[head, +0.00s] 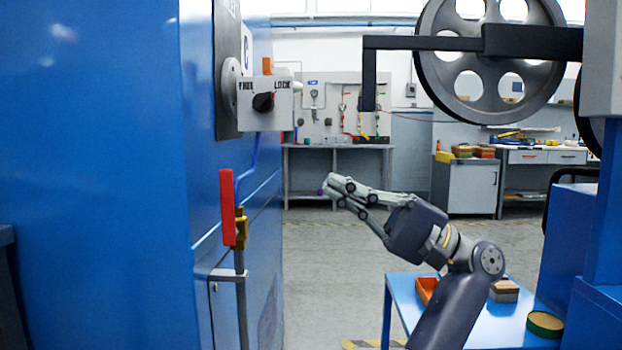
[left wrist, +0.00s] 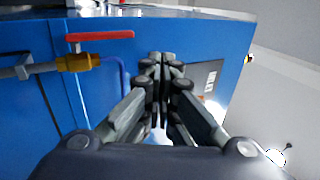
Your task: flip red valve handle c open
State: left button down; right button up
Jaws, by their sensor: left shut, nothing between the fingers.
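The red valve handle (head: 227,207) stands upright on the side of the blue machine, along a vertical pipe with a brass valve body (head: 241,229). In the left wrist view the handle (left wrist: 100,36) lies across the upper left, roughly parallel to the pipe, above the brass body (left wrist: 78,63). My left gripper (head: 326,187) is right of the handle in the head view, apart from it, its fingers pointing left. In the left wrist view its fingertips (left wrist: 162,58) are together with nothing between them. My right gripper is not visible.
A box with a black knob (head: 264,102) sticks out from the blue machine (head: 100,180) above the handle, near a "C" sign (head: 246,50). A blue table (head: 480,330) with small trays stands below my arm. A large spoked wheel (head: 490,60) is at upper right.

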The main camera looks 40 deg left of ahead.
pick_arm(q)
jog(key=shift+w+d, duration=0.35)
jog(key=shift+d, duration=0.25)
